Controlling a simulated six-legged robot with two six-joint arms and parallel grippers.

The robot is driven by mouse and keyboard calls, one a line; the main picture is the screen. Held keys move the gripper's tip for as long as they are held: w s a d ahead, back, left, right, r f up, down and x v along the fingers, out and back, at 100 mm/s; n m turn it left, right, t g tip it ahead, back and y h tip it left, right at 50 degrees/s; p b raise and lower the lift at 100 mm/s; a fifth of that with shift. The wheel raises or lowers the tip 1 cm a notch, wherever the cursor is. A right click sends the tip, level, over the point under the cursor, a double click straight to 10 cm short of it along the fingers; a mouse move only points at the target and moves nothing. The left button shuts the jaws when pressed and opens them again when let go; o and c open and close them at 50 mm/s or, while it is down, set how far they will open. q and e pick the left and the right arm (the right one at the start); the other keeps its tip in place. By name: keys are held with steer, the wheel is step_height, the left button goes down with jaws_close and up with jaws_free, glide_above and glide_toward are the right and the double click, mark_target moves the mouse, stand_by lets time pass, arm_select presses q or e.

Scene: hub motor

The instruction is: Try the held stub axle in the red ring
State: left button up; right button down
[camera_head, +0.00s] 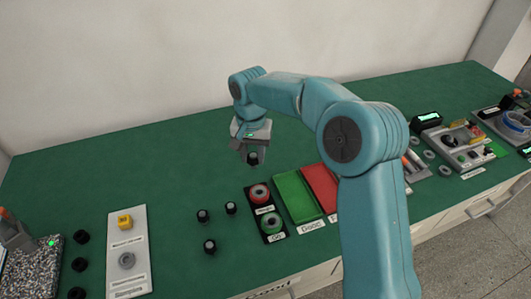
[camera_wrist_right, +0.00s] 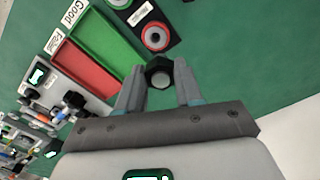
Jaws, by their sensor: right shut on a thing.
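My right gripper (camera_head: 252,150) is shut on a dark stub axle (camera_head: 253,159) and holds it above the green table, behind the gauge plate. The wrist view shows the axle (camera_wrist_right: 160,73) between the fingertips of my right gripper (camera_wrist_right: 160,88), its pale round end facing the camera. The red ring (camera_head: 259,192) sits on a black plate in front of the gripper; it also shows in the wrist view (camera_wrist_right: 156,37), just beyond the axle. The axle is apart from the ring. My left gripper is out of view.
A green ring (camera_head: 272,221) shares the black plate. A green tray (camera_head: 297,196) and a red tray (camera_head: 320,185) lie to its right. Several dark axles, one of them here (camera_head: 209,246), stand to the left. A grey fixture (camera_head: 127,265) stands further left.

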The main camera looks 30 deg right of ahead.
steer(key=f, duration=0.3)
steer(key=d+f+b, duration=0.1)
steer(key=f, duration=0.7)
steer(key=shift+s+d+b, duration=0.2)
steer(key=shift+s+b, duration=0.05)
steer(key=shift+b, duration=0.05)
steer(key=shift+w+f, duration=0.2)
steer(key=shift+f, duration=0.15)
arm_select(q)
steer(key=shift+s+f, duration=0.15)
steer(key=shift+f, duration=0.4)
arm_select(e)
steer(key=shift+s+r, duration=0.15)
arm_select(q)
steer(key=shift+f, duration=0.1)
